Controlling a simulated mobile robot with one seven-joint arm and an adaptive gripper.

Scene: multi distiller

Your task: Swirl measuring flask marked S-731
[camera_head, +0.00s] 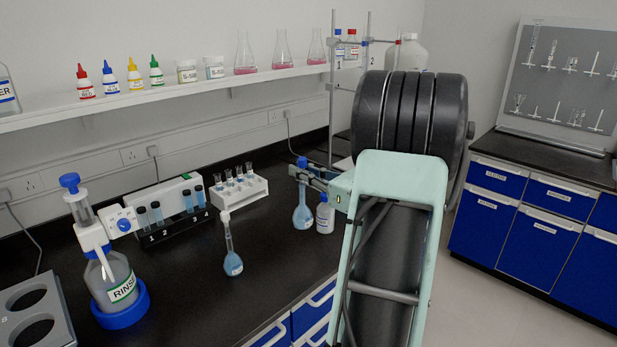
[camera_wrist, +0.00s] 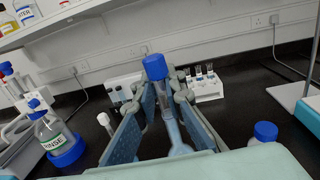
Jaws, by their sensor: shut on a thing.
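My gripper (camera_head: 304,174) is shut on the neck of a measuring flask (camera_head: 302,217) with a blue cap and pale blue liquid. In the wrist view the two fingers (camera_wrist: 165,106) stand on either side of the neck, below the blue cap (camera_wrist: 155,67). The flask looks roughly upright in the head view; I cannot tell whether its base touches the bench. A second flask (camera_head: 232,262) with a white stopper and blue liquid stands on the bench to the left; it shows in part in the wrist view (camera_wrist: 104,120). The marking S-731 is not readable on either.
A white tube rack (camera_head: 240,189), a black vial holder (camera_head: 172,222) and a rinse bottle (camera_head: 112,283) stand to the left. A metal stand (camera_head: 332,90) is behind. The front bench is clear.

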